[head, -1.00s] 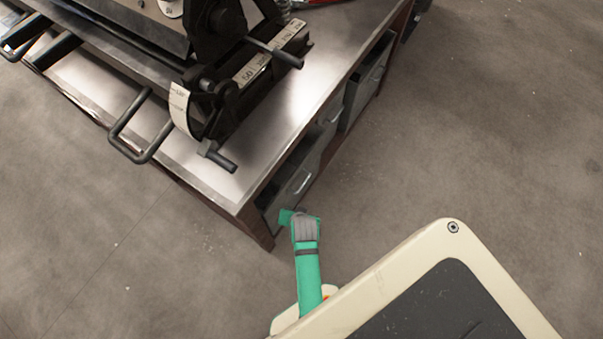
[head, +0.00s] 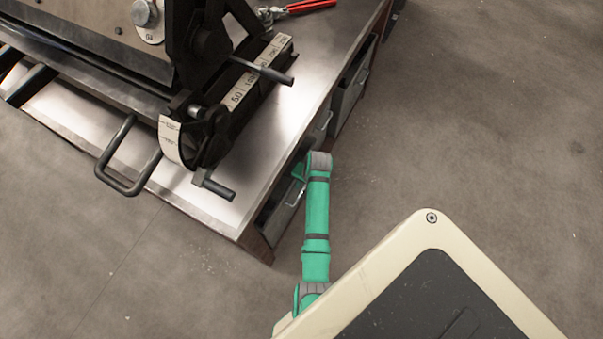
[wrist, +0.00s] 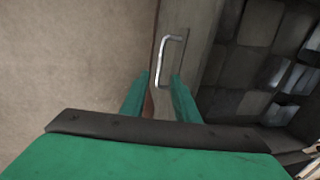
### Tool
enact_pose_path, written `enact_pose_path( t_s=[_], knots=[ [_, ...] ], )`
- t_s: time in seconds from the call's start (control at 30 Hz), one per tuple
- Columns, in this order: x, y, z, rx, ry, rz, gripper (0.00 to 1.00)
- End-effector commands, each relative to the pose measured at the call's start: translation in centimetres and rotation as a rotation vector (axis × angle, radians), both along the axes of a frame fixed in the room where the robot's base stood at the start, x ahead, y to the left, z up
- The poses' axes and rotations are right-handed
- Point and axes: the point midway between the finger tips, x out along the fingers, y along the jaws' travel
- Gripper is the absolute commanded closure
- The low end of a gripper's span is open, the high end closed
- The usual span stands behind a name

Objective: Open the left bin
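The left bin (head: 277,220) is a grey drawer under the near end of the metal-topped bench, with a pale handle on its front. My gripper (head: 299,172) is beside the bench's right side near this bin in the head view; its fingers are hard to make out there. In the wrist view my gripper (wrist: 160,78) has its two green fingers apart.
The bench (head: 228,215) carries a dark bending machine (head: 215,110) with levers jutting out. More grey bins (head: 350,88) sit farther along the same side. A red-handled tool (head: 310,6) lies at the back. The floor right of the bench is clear.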

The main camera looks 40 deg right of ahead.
Motion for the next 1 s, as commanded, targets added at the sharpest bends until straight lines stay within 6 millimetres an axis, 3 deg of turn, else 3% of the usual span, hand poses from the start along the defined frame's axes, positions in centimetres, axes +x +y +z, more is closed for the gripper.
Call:
enact_pose_path(
  t_s=[0.2, 0.4, 0.8, 0.83, 0.93, 1.0],
  knots=[
    [0.6, 0.3, -3.8, 0.001, 0.002, 0.0, 0.72],
    [1.0, 0.4, -5.9, 0.0, 0.0, -0.001, 0.72],
    [1.0, 0.2, -6.6, -0.001, 0.0, -0.005, 0.72],
    [1.0, 0.2, -6.6, -0.001, 0.0, -0.005, 0.74],
    [1.0, 0.3, -6.5, -0.001, 0.0, -0.004, 0.98],
    [1.0, 0.3, -6.6, -0.001, 0.0, -0.004, 1.0]
  ],
)
